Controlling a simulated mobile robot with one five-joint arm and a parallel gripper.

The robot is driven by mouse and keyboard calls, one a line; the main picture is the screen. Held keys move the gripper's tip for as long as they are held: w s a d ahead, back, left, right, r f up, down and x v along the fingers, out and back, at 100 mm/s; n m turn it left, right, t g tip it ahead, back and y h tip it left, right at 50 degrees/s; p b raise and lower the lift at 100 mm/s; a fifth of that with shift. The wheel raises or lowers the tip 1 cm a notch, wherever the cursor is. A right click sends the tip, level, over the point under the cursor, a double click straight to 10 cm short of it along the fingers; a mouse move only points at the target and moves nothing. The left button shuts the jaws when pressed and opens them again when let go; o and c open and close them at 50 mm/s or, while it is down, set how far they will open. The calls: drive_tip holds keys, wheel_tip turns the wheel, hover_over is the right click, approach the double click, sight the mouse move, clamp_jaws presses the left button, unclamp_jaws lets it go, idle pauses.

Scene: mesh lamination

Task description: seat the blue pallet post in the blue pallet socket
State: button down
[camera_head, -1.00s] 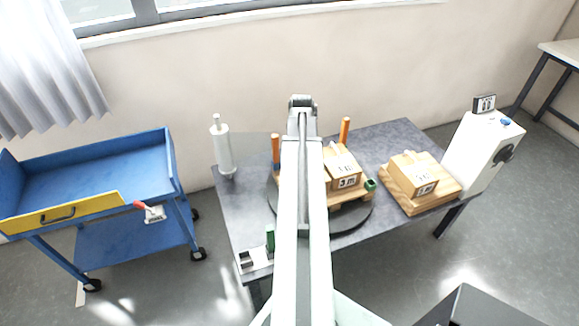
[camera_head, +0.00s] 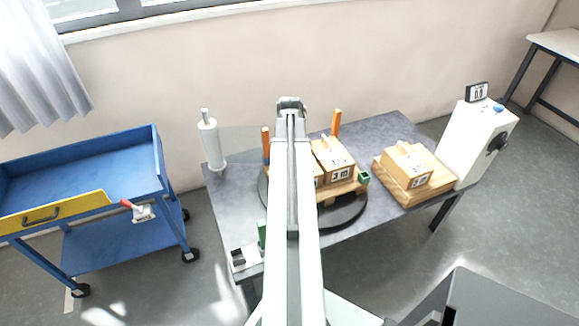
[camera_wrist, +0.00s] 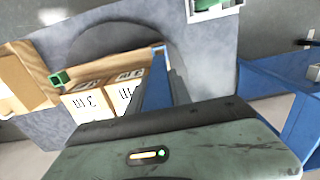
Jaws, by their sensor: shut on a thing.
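The blue post (camera_wrist: 156,92) stands out from my gripper (camera_wrist: 168,86) in the wrist view; the gripper is shut on it. The post's far end is close to a small blue socket (camera_wrist: 159,47) at the pallet's corner; I cannot tell whether it is inside or just above it. The wooden pallet (camera_wrist: 35,62) carries boxes and lies on a round dark turntable. In the head view, my arm hides the gripper, the post and the blue socket. The pallet (camera_head: 345,190) partly shows to the arm's right.
Orange posts (camera_head: 336,122) stand at the pallet's rear, and a green socket (camera_head: 364,178) is at its front right. A green post (camera_head: 262,235) stands by a white holder (camera_head: 245,260). A film roll (camera_head: 211,145) stands left, a boxed board (camera_head: 438,187) right. A blue cart (camera_head: 110,210) is further left.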

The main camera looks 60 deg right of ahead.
drive_tip(key=shift+s+f+b, duration=0.1)
drive_tip(key=shift+f+b, duration=2.55)
drive_tip(key=shift+f, duration=0.2)
drive_tip(key=shift+f+b, duration=2.5)
drive_tip(key=c, duration=1.1)
unclamp_jaws()
wheel_tip(320, 180, up, 8)
drive_tip(key=p, duration=0.7)
drive_tip(key=shift+f+p, duration=0.1)
drive_tip(key=shift+p, duration=0.3)
